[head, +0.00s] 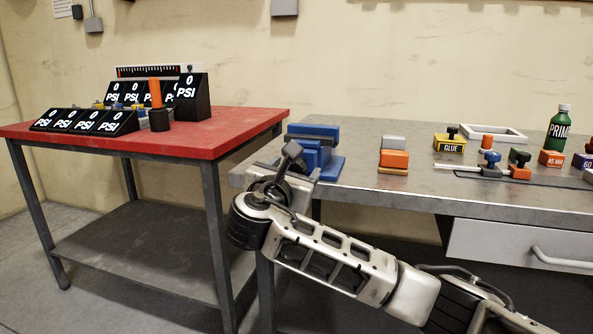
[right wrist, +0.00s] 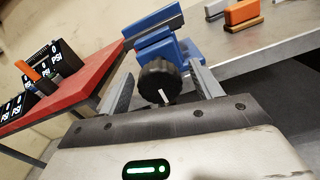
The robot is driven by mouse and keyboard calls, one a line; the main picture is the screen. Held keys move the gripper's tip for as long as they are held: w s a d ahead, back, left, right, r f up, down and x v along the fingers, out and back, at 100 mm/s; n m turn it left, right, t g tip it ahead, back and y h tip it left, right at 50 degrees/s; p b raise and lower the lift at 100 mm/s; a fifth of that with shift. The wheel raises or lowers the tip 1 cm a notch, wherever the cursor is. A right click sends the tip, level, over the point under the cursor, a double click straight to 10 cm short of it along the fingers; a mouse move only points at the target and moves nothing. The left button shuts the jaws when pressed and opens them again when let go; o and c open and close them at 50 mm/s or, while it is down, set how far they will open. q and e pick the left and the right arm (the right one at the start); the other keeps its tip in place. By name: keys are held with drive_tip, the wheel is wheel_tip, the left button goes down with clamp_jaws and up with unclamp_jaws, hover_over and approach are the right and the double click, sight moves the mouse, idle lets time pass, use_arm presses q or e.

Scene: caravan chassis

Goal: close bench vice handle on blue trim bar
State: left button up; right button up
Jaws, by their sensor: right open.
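The blue bench vice (head: 325,165) stands at the left end of the grey workbench. It also shows in the right wrist view (right wrist: 185,52). A blue trim bar (right wrist: 150,22) lies across the top of the vice, and it shows in the head view (head: 312,131). The black round handle (right wrist: 158,84) with a white mark faces my right wrist camera. My right gripper (right wrist: 161,76) is open, with one finger on each side of the handle. I cannot tell whether the fingers touch it. In the head view my right gripper (head: 291,165) is at the vice's front. My left gripper is out of view.
A red-topped table (head: 165,146) with PSI gauges stands to the left, close to my right gripper. The grey workbench (head: 365,183) carries orange blocks (head: 394,159), a glue box (head: 449,144) and a green bottle (head: 558,128) to the right. A drawer (head: 520,245) hangs under it.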

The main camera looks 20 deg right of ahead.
drive_tip(key=shift+x, duration=1.1)
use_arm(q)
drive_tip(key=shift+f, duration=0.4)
use_arm(e)
drive_tip(key=c, duration=1)
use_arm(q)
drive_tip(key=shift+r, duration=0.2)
